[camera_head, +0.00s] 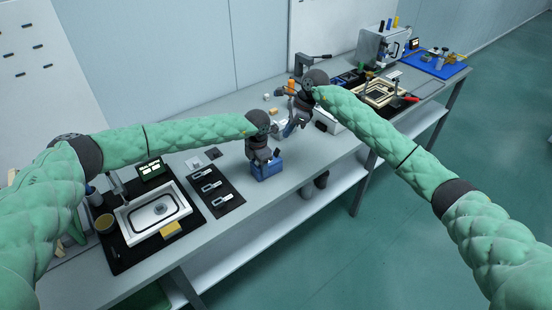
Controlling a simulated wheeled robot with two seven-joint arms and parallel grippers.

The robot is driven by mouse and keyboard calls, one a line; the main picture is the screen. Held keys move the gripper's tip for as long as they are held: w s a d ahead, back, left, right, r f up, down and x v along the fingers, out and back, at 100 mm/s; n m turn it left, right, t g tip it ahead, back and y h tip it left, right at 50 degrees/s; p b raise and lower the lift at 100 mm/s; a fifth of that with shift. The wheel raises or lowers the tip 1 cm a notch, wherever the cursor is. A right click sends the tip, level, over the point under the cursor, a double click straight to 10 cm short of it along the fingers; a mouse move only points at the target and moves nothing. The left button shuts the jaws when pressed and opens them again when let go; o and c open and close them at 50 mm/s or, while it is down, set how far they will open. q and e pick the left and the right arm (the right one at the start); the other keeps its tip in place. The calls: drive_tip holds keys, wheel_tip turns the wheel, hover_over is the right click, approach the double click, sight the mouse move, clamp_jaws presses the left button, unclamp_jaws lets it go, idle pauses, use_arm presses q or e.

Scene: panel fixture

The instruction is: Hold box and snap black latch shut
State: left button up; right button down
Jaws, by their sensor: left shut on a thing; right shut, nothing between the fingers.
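A small blue box (268,170) sits near the front edge of the grey workbench (262,208), at the middle of the head view. My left gripper (262,160) comes down on the box from above and is shut on it. My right gripper (285,131) is just behind and to the right of the box, higher in the picture. It is shut and empty, and I see a small gap to the box in the picture. The black latch is too small or hidden behind the grippers, so I cannot tell its position.
A black mat with a white framed tray (152,212) and a dark strip with several metal parts (215,188) lie to the left. A white box (329,120) stands behind my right wrist. A blue mat (436,65) with small parts is at the far right.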

drive_tip(key=s+a+f+n+y, duration=0.2)
drive_tip(key=s+f+y, duration=0.3)
drive_tip(key=f, duration=0.2)
drive_tip(key=n+t+y, duration=0.2)
drive_tip(key=t+y, duration=0.2)
drive_tip(key=t, duration=1)
approach(277, 153)
drive_tip(key=d, duration=0.4)
drive_tip(key=shift+s+a+f, duration=0.1)
drive_tip(key=shift+a+f, duration=0.1)
drive_tip(key=shift+f, duration=0.05)
drive_tip(key=x, duration=1)
drive_tip(key=shift+f, duration=0.1)
